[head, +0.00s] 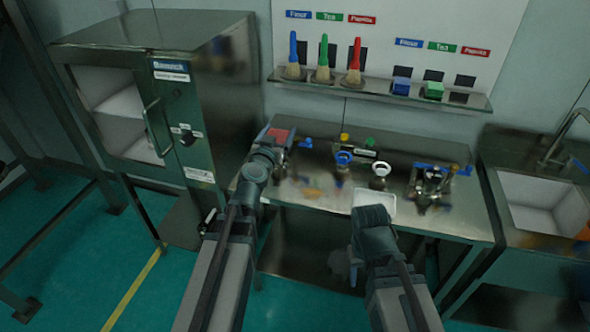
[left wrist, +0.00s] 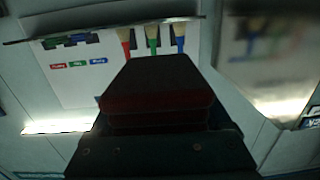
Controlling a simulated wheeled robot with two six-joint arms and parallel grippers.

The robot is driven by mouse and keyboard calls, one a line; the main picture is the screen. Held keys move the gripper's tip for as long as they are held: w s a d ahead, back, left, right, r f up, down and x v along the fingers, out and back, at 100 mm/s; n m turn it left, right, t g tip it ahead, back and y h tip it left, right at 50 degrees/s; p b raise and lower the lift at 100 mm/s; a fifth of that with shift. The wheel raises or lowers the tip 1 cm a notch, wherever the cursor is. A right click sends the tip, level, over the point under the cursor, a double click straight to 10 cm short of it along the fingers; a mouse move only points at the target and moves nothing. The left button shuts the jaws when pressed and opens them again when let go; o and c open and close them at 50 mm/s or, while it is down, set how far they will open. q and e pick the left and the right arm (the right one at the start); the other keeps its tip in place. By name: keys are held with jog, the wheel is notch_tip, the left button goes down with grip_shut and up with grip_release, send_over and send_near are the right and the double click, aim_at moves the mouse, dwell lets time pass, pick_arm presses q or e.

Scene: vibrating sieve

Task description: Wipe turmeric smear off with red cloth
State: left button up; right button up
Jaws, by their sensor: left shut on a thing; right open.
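The red cloth (head: 279,135) is a folded red pad at the left back of the steel table (head: 455,223). My left gripper (head: 277,143) is shut on it. In the left wrist view the cloth (left wrist: 158,88) fills the middle, dark red and layered, and hides the fingertips. I cannot tell whether it touches the table. An orange-yellow smear (head: 312,193) shows on the tabletop to the right of and in front of my left gripper; its edges are blurred. My right gripper (head: 371,217) is open over the table's front edge; its fingertips are hard to make out.
A white tray (head: 388,207) lies behind my right gripper. A blue-rimmed sieve (head: 343,158), a white cup (head: 380,170) and a blue-handled device (head: 434,184) stand on the table. A steel cabinet (head: 225,75) is at left, a brush shelf (head: 375,91) behind, a sink (head: 545,203) at right.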

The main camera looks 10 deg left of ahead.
pick_arm(q)
jog(key=w+d+f+b, duration=0.2)
jog(key=w+f+b, duration=0.3)
jog(key=f+b, duration=0.3)
jog(key=w+d+f+b, duration=0.2)
jog(key=w+f+b, duration=0.3)
jog(key=f+b, duration=0.4)
notch_tip(320, 180, down, 2)
jog(key=shift+w+d+f, duration=0.25)
jog(key=shift+d, duration=0.1)
jog(key=shift+b, duration=0.3)
